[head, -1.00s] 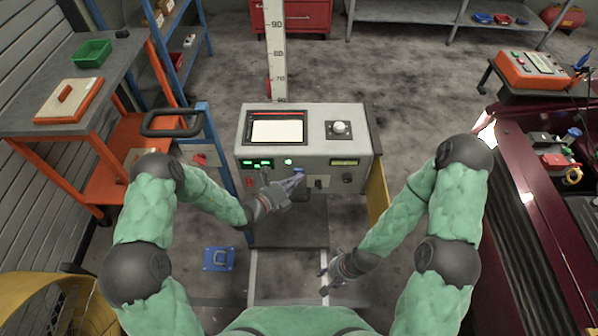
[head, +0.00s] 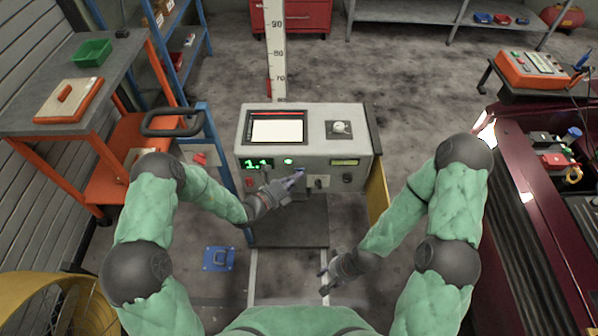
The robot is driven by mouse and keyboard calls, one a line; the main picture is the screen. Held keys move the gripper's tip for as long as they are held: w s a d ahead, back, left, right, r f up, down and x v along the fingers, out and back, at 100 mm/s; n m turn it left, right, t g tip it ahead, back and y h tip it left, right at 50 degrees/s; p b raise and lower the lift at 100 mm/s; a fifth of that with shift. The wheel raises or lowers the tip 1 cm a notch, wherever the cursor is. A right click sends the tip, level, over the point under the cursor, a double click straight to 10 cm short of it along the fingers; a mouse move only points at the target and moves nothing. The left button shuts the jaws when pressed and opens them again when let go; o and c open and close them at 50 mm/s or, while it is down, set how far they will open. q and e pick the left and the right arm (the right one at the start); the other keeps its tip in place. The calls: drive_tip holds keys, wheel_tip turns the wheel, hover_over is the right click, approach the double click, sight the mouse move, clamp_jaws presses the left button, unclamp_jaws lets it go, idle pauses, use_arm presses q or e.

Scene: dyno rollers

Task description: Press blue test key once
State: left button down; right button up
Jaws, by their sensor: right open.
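The grey test console (head: 308,147) stands in the middle, its sloped front facing me. The blue test key (head: 299,171) is a small blue patch on its front, partly hidden by my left gripper. My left gripper (head: 296,180) points at the key, its fingertips at or very near it. I cannot tell whether they touch, or whether the fingers are fully shut. The green display (head: 257,164) on the front shows large digits that look like 1.1. My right gripper (head: 325,280) is open and empty, low in front of the console and away from it.
A red button (head: 249,182) and a dark knob (head: 347,178) sit on the same front. A green lamp (head: 288,161) is lit. An orange cart (head: 140,145) stands left, and a dark red car body (head: 500,200) right.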

idle(0.4)
use_arm(q)
drive_tip(key=shift+s+p, duration=0.45)
drive_tip(key=shift+s, duration=0.3)
drive_tip(key=shift+s, duration=0.1)
drive_tip(key=s+p, duration=0.2)
drive_tip(key=s, duration=0.2)
drive_tip(key=shift+s, duration=0.4)
idle(0.5)
